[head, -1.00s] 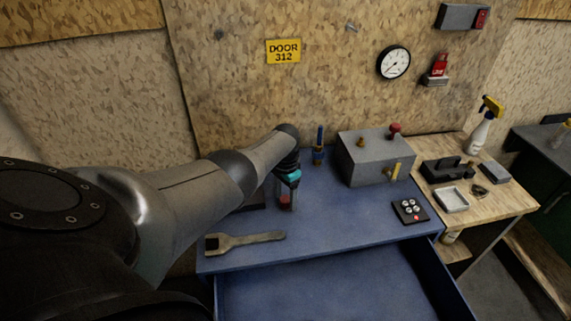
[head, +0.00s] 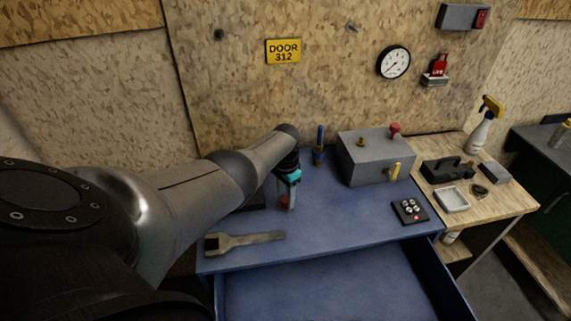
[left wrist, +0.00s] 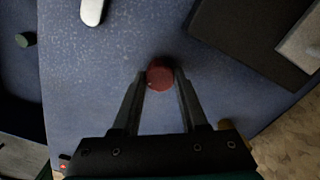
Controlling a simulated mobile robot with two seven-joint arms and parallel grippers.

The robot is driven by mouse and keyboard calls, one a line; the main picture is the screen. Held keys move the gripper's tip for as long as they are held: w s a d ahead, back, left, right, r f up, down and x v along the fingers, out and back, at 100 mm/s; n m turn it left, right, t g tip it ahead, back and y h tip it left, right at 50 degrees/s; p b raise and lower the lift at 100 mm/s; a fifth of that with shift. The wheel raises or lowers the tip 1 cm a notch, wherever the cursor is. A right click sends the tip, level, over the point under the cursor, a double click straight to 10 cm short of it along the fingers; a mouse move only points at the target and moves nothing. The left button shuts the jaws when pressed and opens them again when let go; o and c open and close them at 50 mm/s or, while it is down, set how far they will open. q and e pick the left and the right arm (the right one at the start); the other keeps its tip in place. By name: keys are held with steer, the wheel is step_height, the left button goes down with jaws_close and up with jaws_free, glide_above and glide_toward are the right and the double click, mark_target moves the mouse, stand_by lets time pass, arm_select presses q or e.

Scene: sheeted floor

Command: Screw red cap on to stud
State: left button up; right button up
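The red cap (left wrist: 160,74) sits between the fingertips of my left gripper in the left wrist view, filling the gap with a finger on each side. In the head view my left gripper (head: 288,200) points down at the blue bench top, and the cap (head: 284,204) shows as a red patch at its tips, partly hidden by a finger. The gripper looks shut on the cap, low at the bench surface. A grey box (head: 373,160) stands to the right, with a short brass stud (head: 361,143) and a red knob (head: 395,129) on top. My right gripper is not in view.
A blue-handled tool (head: 319,146) stands behind the gripper, and a small button pad (head: 410,211) lies right. An open drawer (head: 335,285) juts out in front. Mid-bench is clear.

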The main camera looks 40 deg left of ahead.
arm_select(q)
jaws_close()
steer(key=m, duration=0.5)
steer(key=shift+b, duration=0.4)
steer(key=m, duration=0.5)
steer(key=shift+b, duration=0.4)
steer(key=m+b, duration=0.1)
steer(key=m, duration=0.3)
steer(key=shift+m, duration=0.4)
steer(key=m+b, duration=0.1)
steer(key=m, duration=0.3)
steer(key=shift+m, duration=0.3)
steer(key=o, duration=0.6)
jaws_free()
steer(key=shift+c, duration=0.3)
